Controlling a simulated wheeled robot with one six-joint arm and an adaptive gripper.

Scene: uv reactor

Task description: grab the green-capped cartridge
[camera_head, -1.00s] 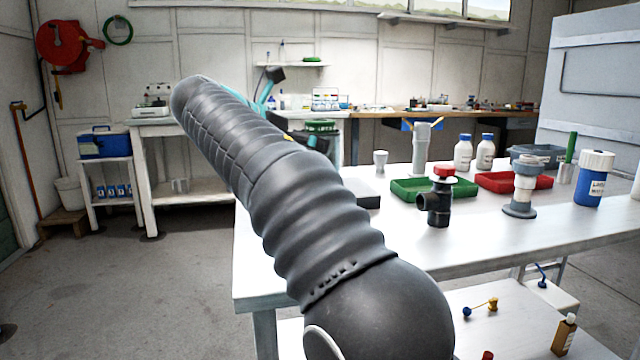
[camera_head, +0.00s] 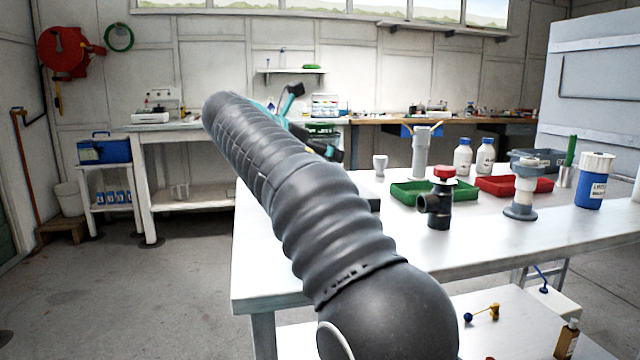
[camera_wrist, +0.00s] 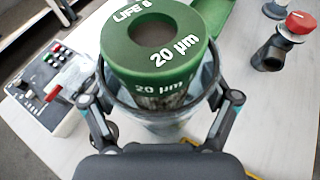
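The green-capped cartridge (camera_wrist: 155,45) is in the wrist view, seen from above, its ring-shaped cap marked "LIFE 8" and "20 µm". The fingertips are partly hidden, and I see no clear grip. In the head view my arm covers most of this spot, and I cannot make out the cartridge there.
A control box (camera_wrist: 42,90) with buttons stands left of the cartridge. A black valve with a red knob (camera_head: 438,200) and a green tray (camera_head: 405,190) stand to the right on the white table (camera_head: 480,240). A grey cylinder (camera_head: 420,155) and white bottles (camera_head: 463,157) stand behind.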

